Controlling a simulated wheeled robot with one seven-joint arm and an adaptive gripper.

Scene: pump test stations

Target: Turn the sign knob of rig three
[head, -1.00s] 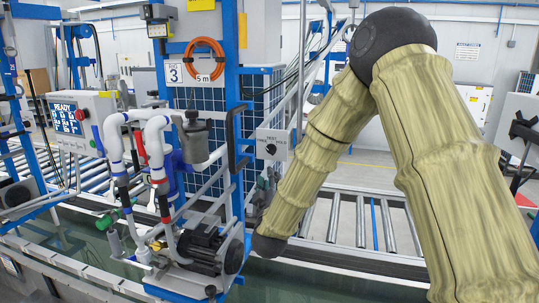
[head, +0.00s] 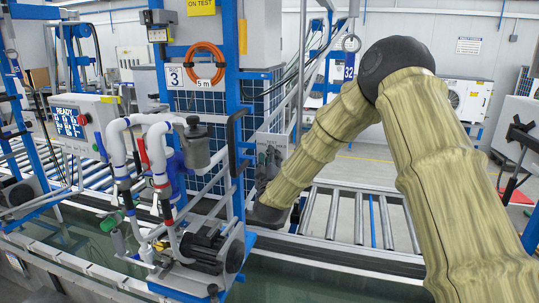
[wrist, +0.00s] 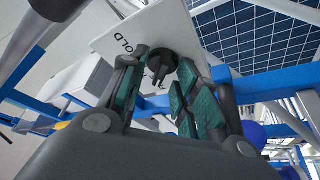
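The sign of rig three is a pale plate (wrist: 125,38) with a black knob (wrist: 162,62); the letters "OLD" show beside the knob in the wrist view. In the head view the plate (head: 275,139) is partly covered by my gripper (head: 269,157), and the knob is hidden. In the wrist view my gripper (wrist: 164,66) is open, with its green-padded fingers on either side of the knob. Gaps show between knob and fingers; I cannot tell whether the tips reach level with it. A "3" label (head: 174,76) is on the blue rig frame.
White pipes (head: 158,128), a dark pump motor (head: 205,250) and a blue post (head: 235,100) stand left of my gripper. An orange hose coil (head: 204,62) hangs above. A roller conveyor (head: 345,218) runs behind my arm.

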